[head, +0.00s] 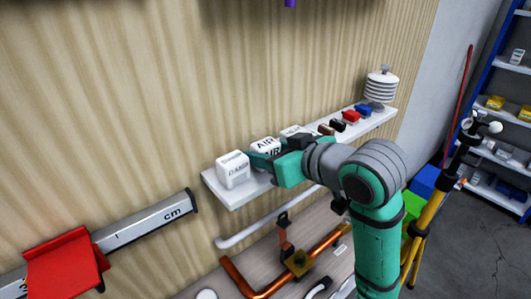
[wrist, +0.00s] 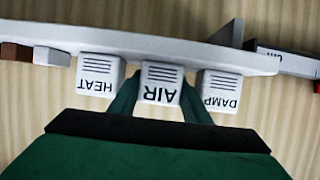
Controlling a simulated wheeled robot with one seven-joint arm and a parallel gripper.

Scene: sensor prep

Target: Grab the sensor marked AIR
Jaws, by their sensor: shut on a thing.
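The white AIR sensor (wrist: 162,82) is a small box with dark vent lines, in the middle of the wrist view. My gripper (wrist: 160,100) is shut on it, with one dark green finger on each side. In the head view the AIR sensor (head: 265,146) shows by the gripper (head: 268,163) at the near part of the white shelf (head: 232,197). The DAMP sensor (wrist: 220,90) sits close beside one finger and the HEAT sensor (wrist: 99,82) beside the other. I cannot tell whether the AIR sensor touches the shelf.
Small dark, red (head: 351,116) and blue (head: 363,109) blocks and a white ribbed cylinder (head: 381,86) stand farther along the shelf. A ruler marked cm (head: 150,220) and a red object (head: 65,265) are at the left. Copper pipes (head: 318,250) lie below the shelf.

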